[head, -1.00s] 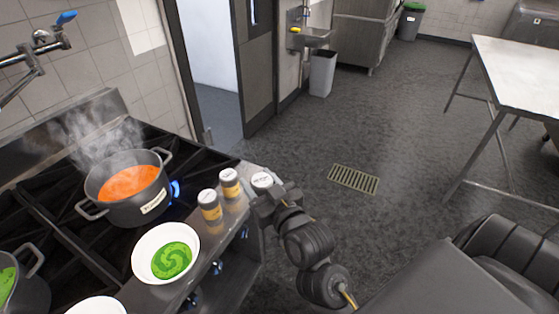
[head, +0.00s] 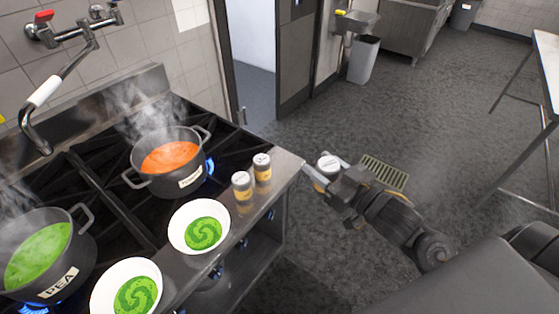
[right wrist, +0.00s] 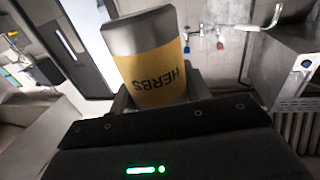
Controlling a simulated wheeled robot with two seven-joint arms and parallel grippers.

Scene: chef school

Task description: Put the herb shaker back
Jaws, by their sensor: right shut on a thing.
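The herb shaker (head: 327,164) has a white-grey top and a yellow body. In the right wrist view the shaker (right wrist: 150,72) shows the word HERBS. My right gripper (head: 330,177) is shut on it and holds it over the floor, just right of the stove's right end. Two similar shakers, one left (head: 242,186) and one right (head: 262,167), stand upright on the stove's steel front ledge (head: 285,172). Their labels are too small to read. My left gripper is out of view.
Two white bowls of green soup, one nearer the shakers (head: 178,228) and one in front (head: 100,297), stand along the ledge. A steaming orange soup pot (head: 151,187) and a PEA pot (head: 82,247) stand on the burners, with blue flames. Some bare ledge lies right of the shakers.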

